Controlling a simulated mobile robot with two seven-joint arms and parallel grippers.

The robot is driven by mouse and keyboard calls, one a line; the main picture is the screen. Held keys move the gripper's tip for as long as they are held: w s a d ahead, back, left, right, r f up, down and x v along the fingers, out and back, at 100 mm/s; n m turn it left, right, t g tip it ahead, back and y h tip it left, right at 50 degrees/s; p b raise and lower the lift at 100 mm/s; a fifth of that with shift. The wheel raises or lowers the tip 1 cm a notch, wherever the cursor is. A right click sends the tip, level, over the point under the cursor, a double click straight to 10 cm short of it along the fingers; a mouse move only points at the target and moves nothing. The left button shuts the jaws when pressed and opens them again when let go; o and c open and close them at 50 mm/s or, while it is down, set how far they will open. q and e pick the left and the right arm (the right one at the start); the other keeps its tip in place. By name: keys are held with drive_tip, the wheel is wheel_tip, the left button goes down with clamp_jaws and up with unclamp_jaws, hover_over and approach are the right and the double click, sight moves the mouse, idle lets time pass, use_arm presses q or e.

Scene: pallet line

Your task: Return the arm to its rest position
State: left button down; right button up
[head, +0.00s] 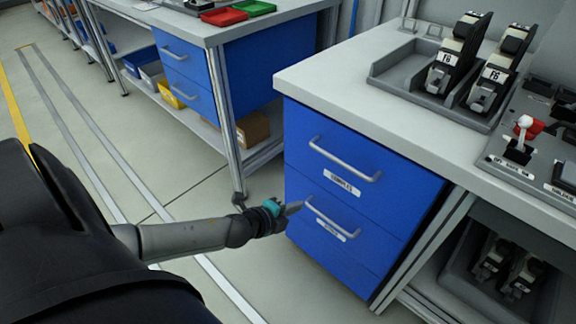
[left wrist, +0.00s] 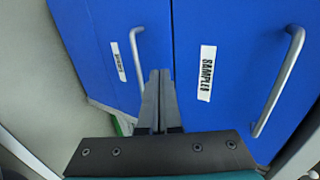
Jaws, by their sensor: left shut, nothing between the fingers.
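My left gripper (head: 292,207) is shut and empty. In the head view it is in front of the blue drawer unit, close to the lower drawer's handle (head: 333,219). In the left wrist view its two fingers (left wrist: 160,78) lie together, pointing toward the blue drawer fronts. The upper drawer (head: 357,172), with a label reading SAMPLES, and the lower drawer (head: 318,228) both look shut. I cannot tell whether the fingertips touch the lower handle; they appear beside it. My right gripper is not in view.
The grey worktop (head: 340,92) above the drawers carries a tray (head: 400,82) with two black devices and a control panel with a lever (head: 522,128). A second bench with blue drawers (head: 185,55) stands behind at left. The floor (head: 120,140) around my left arm is clear.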

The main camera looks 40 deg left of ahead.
use_arm(q)
drive_tip(key=shift+p+v, duration=0.35)
drive_tip(key=shift+v, duration=1.1)
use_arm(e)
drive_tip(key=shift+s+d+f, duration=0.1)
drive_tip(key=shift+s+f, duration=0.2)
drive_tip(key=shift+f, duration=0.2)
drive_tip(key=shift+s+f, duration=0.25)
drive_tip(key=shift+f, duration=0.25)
